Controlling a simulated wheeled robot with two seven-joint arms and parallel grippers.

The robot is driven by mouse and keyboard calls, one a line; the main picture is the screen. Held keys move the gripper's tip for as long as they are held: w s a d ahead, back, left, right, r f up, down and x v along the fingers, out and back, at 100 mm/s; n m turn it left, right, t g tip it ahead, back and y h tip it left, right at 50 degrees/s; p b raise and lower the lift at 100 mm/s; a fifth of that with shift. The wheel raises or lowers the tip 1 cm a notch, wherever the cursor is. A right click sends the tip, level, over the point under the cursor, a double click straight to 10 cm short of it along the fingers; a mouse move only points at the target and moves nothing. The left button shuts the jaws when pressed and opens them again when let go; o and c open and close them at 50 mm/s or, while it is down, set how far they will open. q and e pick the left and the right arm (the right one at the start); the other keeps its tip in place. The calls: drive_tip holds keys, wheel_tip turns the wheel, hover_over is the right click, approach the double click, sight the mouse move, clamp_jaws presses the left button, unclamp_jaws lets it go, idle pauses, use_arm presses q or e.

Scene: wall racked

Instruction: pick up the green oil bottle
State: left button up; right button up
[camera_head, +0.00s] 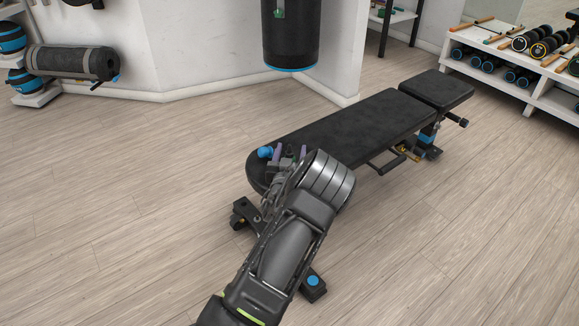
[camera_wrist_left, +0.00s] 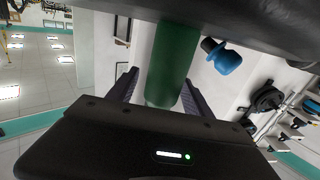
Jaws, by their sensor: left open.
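The green oil bottle (camera_wrist_left: 174,58) shows in the left wrist view as a green cylinder between the two fingers of my left gripper (camera_wrist_left: 160,88). Its far end meets the dark bench pad. In the head view I cannot make out the bottle behind my gripper and wrist. There my left gripper (camera_head: 291,154) is over the near end of the black bench (camera_head: 345,128). The fingers are open on either side of the bottle; I cannot tell whether either touches it. My right gripper is not in view.
A blue object (camera_head: 265,152) sits on the bench edge left of my gripper, also close to the bottle in the left wrist view (camera_wrist_left: 228,62). A black punching bag (camera_head: 291,40) hangs behind. A dumbbell rack (camera_head: 530,86) stands at right. The floor around is clear.

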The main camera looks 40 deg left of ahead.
use_arm(q)
clamp_jaws()
idle(0.5)
